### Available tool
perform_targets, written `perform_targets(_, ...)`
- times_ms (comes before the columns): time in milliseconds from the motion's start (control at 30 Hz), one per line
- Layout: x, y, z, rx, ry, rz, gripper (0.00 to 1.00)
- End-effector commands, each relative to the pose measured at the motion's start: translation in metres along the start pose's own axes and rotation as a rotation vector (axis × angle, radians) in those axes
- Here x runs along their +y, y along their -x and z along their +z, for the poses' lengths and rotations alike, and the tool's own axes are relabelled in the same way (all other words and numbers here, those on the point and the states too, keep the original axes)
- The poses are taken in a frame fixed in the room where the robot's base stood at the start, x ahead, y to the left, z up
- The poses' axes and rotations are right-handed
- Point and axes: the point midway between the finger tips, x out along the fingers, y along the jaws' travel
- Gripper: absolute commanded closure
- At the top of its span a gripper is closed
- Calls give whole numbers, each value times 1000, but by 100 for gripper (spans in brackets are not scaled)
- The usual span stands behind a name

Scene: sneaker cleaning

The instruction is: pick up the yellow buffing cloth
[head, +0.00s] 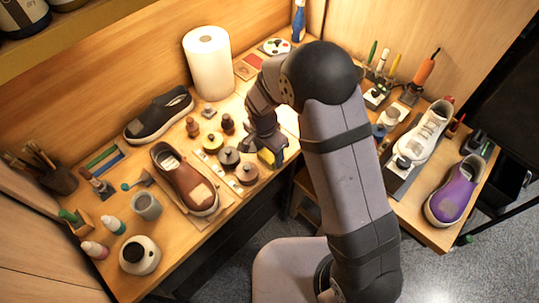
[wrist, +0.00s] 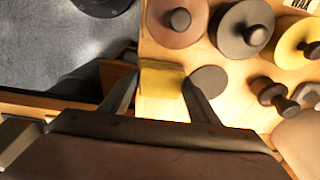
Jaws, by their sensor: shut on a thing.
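The yellow buffing cloth (wrist: 163,78) lies between the two fingers of my gripper (wrist: 160,98) in the wrist view. It looks like a small folded yellow pad, close to the front edge of the bench. My gripper is shut on it, one finger on each side. In the head view the cloth (head: 266,158) shows as a small yellow patch at the end of my arm, partly hidden by my gripper (head: 271,152). I cannot tell whether the cloth touches the bench.
A brown shoe (head: 184,178) is farther left, and a paper roll (head: 208,62) stands at the back. A white sneaker (head: 428,130) and a purple shoe (head: 454,189) are at right.

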Motion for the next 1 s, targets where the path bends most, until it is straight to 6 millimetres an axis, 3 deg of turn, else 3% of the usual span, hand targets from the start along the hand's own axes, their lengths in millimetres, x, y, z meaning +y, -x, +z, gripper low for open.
perform_targets(267,-1,15,-2,1,-1,-3,66)
perform_targets(700,-1,83,-10,2,0,-4,66)
perform_targets(1000,0,100,-12,0,0,0,66)
